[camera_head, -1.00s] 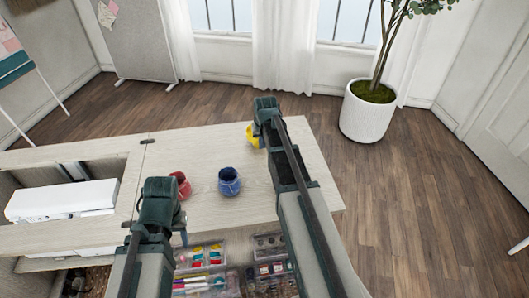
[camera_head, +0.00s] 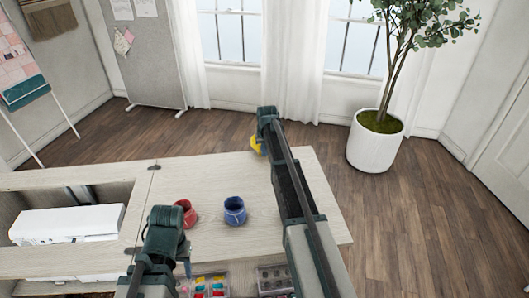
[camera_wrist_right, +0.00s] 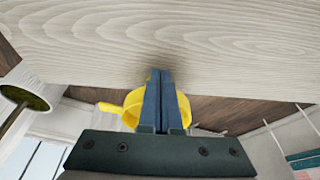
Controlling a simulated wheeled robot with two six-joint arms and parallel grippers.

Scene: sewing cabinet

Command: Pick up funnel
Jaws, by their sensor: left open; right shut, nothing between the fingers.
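The yellow funnel (camera_head: 256,144) is at the tip of my right gripper (camera_head: 267,112) in the head view, overlapping the table's far edge and appearing above the tabletop. In the right wrist view the funnel (camera_wrist_right: 133,107) shows around and behind the two fingers (camera_wrist_right: 161,85), its small tab to the left. The fingers are shut together with no visible gap; whether they pinch its thin wall is not clear. My left gripper (camera_head: 166,222) is open, low over the near part of the table, its fingertips mostly hidden.
A red jar (camera_head: 187,213) and a blue jar (camera_head: 235,212) stand on the wooden table (camera_head: 215,175). A white machine (camera_head: 66,224) sits in the cabinet recess at left. Open trays of small sewing items (camera_head: 210,286) lie below the near edge. A potted plant (camera_head: 374,148) stands behind.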

